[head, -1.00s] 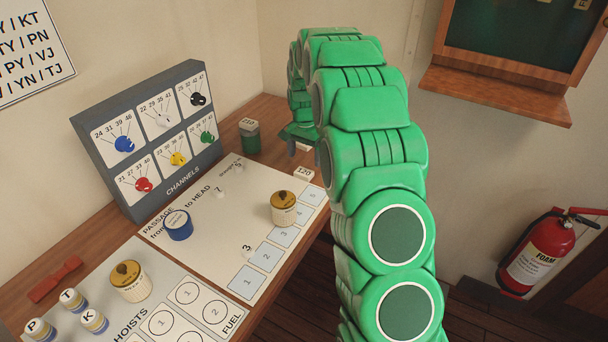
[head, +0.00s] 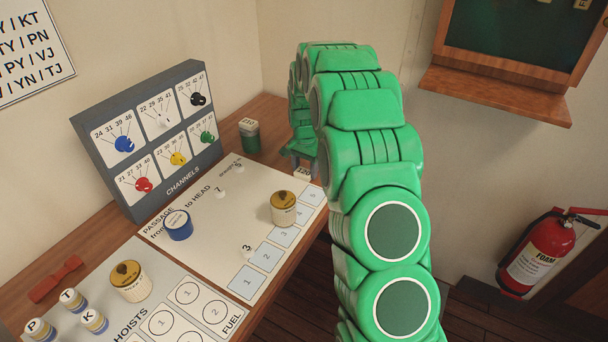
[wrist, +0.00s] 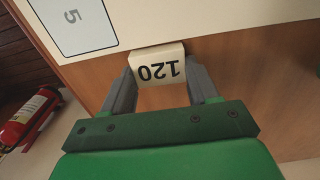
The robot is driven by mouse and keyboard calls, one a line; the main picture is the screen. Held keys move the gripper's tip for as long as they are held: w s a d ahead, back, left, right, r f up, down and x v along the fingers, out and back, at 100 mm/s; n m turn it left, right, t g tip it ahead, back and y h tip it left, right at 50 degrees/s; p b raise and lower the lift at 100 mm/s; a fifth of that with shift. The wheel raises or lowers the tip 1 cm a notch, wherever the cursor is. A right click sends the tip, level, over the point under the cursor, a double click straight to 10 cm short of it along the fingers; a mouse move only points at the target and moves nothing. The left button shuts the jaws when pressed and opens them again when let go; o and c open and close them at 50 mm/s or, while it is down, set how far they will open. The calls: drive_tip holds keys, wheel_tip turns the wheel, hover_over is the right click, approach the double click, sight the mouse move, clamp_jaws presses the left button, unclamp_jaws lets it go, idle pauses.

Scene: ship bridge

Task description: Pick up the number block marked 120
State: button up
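The number block marked 120 (wrist: 158,66) is cream with dark digits and lies on the wooden desk beside the edge of the white chart. In the head view the block (head: 302,171) is partly hidden by my arm. My gripper (wrist: 160,84) has its two grey fingers on either side of the block, one at each end. The fingers are apart with the block between them. I cannot tell whether they press on it. In the head view my gripper (head: 298,160) is down at the desk, mostly hidden behind my arm.
The chart (head: 215,248) holds a cream-and-brown cylinder (head: 284,209), a blue cylinder (head: 178,225) and small white digits. The channels panel (head: 150,140) stands behind. A fire extinguisher (head: 536,252) is at right.

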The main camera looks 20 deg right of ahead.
sight(305, 171)
drive_tip(key=c, duration=0.3)
drive_tip(key=shift+r, duration=0.1)
drive_tip(key=shift+r, duration=0.3)
drive_tip(key=r, duration=0.2)
drive_tip(key=shift+s+r, duration=0.2)
drive_tip(key=shift+r, duration=0.2)
drive_tip(key=s+a+r, duration=0.1)
drive_tip(key=s+r, duration=0.8)
drive_tip(key=s, duration=0.4)
drive_tip(key=shift+s+a+r, duration=0.15)
drive_tip(key=shift+s+r, duration=0.05)
drive_tip(key=shift+s, duration=0.05)
